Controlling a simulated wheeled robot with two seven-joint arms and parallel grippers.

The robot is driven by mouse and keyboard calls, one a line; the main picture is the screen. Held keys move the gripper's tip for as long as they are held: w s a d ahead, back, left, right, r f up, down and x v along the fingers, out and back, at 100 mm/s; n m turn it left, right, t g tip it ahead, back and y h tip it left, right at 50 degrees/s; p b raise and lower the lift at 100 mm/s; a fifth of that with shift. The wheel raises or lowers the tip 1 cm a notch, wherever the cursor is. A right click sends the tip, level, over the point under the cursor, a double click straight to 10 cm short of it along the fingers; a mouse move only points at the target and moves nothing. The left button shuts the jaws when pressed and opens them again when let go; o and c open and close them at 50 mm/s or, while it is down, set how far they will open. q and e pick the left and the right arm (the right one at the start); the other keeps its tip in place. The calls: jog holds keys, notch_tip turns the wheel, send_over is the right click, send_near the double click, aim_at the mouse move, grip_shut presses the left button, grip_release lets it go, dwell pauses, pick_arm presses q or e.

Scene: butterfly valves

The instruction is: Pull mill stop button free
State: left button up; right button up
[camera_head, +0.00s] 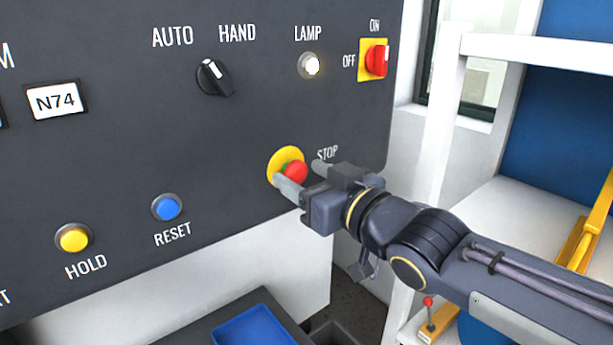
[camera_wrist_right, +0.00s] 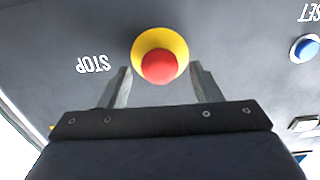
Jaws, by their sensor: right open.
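The red stop button (camera_head: 295,172) with its yellow surround (camera_head: 281,160) sits on the dark control panel (camera_head: 240,130), beside the STOP label. My right gripper (camera_head: 304,178) is open in front of it, with one finger on each side of the button in the picture. In the right wrist view the red button (camera_wrist_right: 158,66) lies centred just beyond the gap between the fingertips (camera_wrist_right: 160,72). No contact shows between the fingers and the button. My left gripper is not in view.
A blue RESET button (camera_head: 168,207), a yellow HOLD button (camera_head: 74,238), a black selector knob (camera_head: 214,78), a lit lamp (camera_head: 310,65) and a red ON/OFF switch (camera_head: 376,60) share the panel. A white shelf frame (camera_head: 440,130) stands at right. A blue tray (camera_head: 255,328) lies below.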

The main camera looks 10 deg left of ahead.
jog(key=p+v, duration=0.3)
jog(key=v, duration=0.4)
jog(key=shift+s+d, duration=0.25)
jog(key=shift+d, duration=0.05)
